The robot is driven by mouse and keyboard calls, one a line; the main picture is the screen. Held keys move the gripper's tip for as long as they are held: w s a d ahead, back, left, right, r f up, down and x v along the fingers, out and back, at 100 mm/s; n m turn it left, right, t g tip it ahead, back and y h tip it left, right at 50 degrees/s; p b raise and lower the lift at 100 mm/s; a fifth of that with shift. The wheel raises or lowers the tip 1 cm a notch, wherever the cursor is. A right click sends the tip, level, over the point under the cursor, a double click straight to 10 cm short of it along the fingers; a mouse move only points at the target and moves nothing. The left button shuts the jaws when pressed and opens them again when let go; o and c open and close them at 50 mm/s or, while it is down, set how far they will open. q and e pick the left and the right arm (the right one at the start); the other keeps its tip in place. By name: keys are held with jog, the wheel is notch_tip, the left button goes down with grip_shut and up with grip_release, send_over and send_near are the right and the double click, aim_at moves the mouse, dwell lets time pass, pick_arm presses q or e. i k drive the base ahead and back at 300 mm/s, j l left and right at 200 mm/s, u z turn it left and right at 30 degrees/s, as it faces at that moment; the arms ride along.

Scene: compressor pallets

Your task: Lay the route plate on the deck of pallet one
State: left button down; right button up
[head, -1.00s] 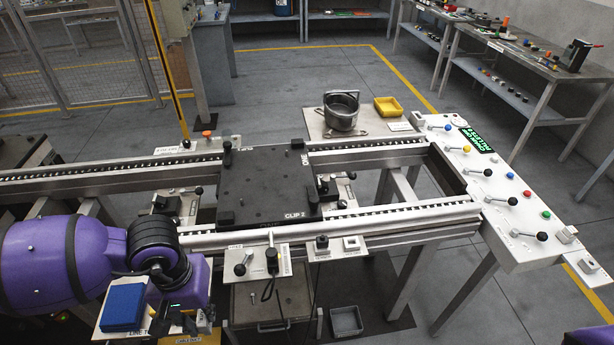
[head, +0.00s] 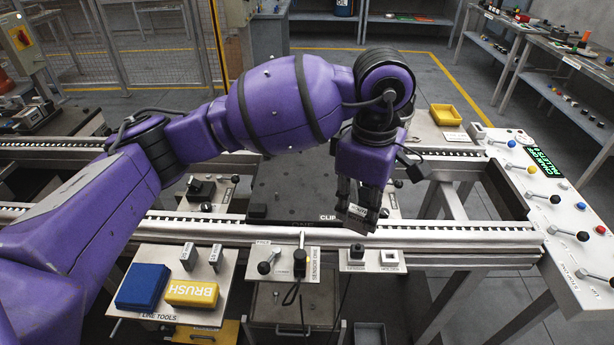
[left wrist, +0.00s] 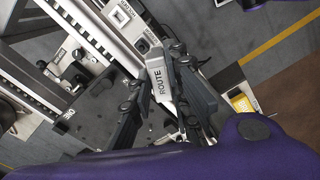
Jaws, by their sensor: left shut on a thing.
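The route plate is a small light grey plate marked ROUTE (left wrist: 162,80). My left gripper (head: 360,204) is shut on it, and the plate (head: 357,213) shows at the fingertips in the head view. In the left wrist view the plate stands between the two dark fingers of the gripper (left wrist: 158,72). Pallet one is a dark flat deck (head: 290,183) on the conveyor, partly hidden by my left arm. Its deck also shows in the left wrist view (left wrist: 95,122). The gripper is over the pallet's near right part; the exact height is unclear. My right gripper is out of view.
A line tools tray (head: 222,316) at lower left holds a blue block (head: 143,286), a yellow brush (head: 192,293) and two small grey upright pieces. The conveyor's near rail (head: 450,234) runs in front of the pallet. A lever panel (head: 550,190) stands at right.

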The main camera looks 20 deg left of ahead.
aim_at(315, 189)
jog(key=i, duration=1)
